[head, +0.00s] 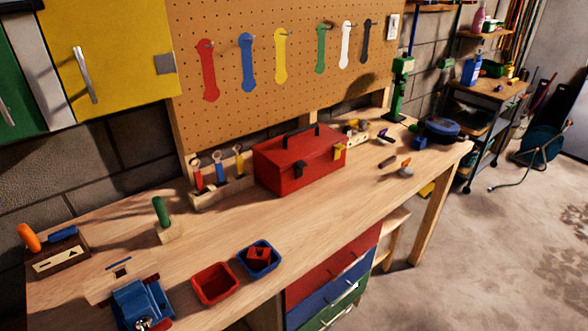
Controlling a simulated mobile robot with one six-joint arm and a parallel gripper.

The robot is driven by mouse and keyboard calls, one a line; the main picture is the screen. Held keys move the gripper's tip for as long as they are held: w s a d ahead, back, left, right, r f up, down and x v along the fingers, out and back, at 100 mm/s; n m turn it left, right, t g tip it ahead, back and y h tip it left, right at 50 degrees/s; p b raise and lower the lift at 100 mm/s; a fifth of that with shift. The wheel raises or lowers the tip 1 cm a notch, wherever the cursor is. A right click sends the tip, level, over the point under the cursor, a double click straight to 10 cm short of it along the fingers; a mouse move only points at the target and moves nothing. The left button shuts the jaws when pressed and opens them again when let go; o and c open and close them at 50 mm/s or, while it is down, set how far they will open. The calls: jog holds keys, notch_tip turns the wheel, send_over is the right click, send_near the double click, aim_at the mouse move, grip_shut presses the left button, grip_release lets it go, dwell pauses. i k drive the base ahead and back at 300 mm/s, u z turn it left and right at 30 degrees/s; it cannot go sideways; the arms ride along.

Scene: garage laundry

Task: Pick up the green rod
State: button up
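A green rod (160,211) stands nearly upright in a small light wooden block (170,234) on the left part of the workbench (215,240). The rod's lower end is hidden in the block. My gripper does not show in the head view.
An orange handle (28,238) and a blue one (62,233) are at the left end. A blue vise-like tool (140,303), red bin (214,283) and blue bin (270,268) are in front. A tool holder (222,189) and red toolbox (300,162) stand right of the rod.

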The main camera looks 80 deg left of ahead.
aim_at(157, 201)
jog(key=u, duration=1.15)
jog(key=k, duration=0.15)
jog(key=u, duration=2.35)
jog(key=i, duration=0.95)
jog(key=u, duration=0.25)
